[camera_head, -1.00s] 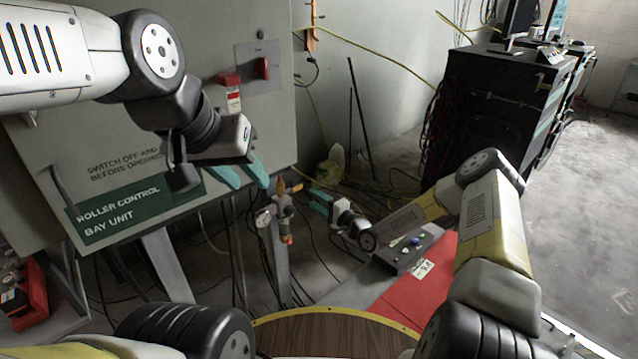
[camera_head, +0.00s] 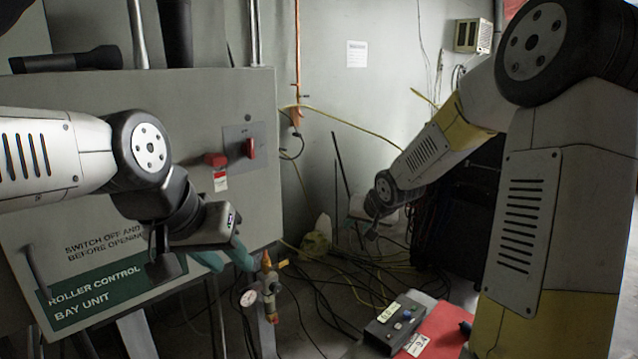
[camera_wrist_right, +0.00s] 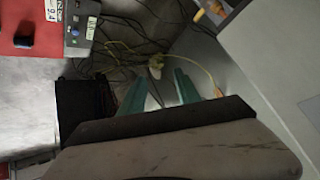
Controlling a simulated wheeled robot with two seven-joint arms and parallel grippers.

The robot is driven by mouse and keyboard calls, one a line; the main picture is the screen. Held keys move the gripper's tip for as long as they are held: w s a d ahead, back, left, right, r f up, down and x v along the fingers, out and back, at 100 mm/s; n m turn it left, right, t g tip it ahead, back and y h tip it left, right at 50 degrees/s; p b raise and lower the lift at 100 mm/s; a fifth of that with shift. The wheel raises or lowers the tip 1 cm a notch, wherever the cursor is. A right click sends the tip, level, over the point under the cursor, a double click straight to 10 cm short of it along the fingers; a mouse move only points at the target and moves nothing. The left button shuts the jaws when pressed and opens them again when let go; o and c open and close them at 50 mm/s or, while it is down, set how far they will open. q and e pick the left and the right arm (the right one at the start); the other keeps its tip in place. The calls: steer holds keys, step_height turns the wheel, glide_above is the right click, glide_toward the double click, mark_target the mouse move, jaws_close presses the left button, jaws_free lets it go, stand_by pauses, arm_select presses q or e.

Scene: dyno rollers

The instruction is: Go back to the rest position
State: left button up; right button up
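My left gripper (camera_head: 226,258) is in front of the grey cabinet in the head view, pointing down and right. Its two teal fingers stand apart with nothing between them. My right arm is raised on the right of the head view, and its wrist reaches toward the back wall. The right gripper's fingers are hard to make out there. In the right wrist view the right gripper (camera_wrist_right: 160,90) shows two teal fingers spread apart and empty, with only floor and cables beyond them.
The grey roller control cabinet (camera_head: 90,190) has a red switch and stands close behind my left arm. A valve with a gauge (camera_head: 268,290) stands near the left gripper. A button box (camera_head: 396,324) sits beside a red surface (camera_head: 445,330). Cables lie on the floor.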

steer(key=s+d+r+h, duration=0.1)
steer(key=s+d+r, duration=0.1)
steer(key=s+r, duration=0.35)
steer(key=s+d+r+h, duration=0.1)
steer(key=s+d+r, duration=0.15)
steer(key=s, duration=0.65)
steer(key=s+r+n+g+y, duration=0.1)
steer(key=s+r+g, duration=0.1)
steer(key=s, duration=1.4)
steer(key=shift+a+r+n+y, duration=0.2)
steer(key=shift+a+n+y, duration=0.1)
steer(key=shift+w, duration=0.1)
